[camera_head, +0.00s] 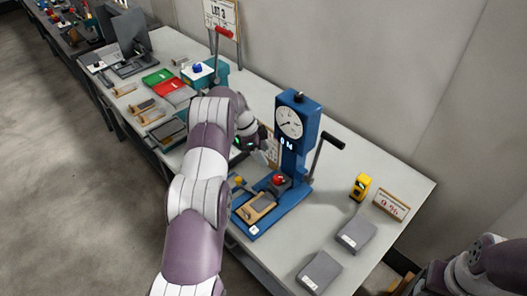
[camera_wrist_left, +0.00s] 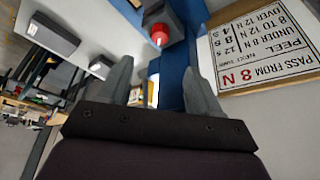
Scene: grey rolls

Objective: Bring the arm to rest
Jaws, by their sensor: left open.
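My left arm reaches up from the bottom of the head view, over the table's front edge. Its gripper (camera_head: 258,143) is beside the blue test stand (camera_head: 292,150), on its left, partly hidden by my own wrist. In the left wrist view the two grey fingers (camera_wrist_left: 160,80) stand apart, with nothing held between them. The blue column (camera_wrist_left: 174,75) and a red knob (camera_wrist_left: 160,34) show beyond them. Only a dark, pale-jointed part of my right arm shows at the lower right of the head view; its gripper is out of sight.
The stand has a round dial (camera_head: 289,122), a black lever (camera_head: 330,140) and a base holding a wooden-edged plate (camera_head: 257,208). A peel chart (camera_wrist_left: 265,45) is close right of the fingers. Grey blocks (camera_head: 356,234), a yellow device (camera_head: 361,186) and a sign (camera_head: 391,204) stand right.

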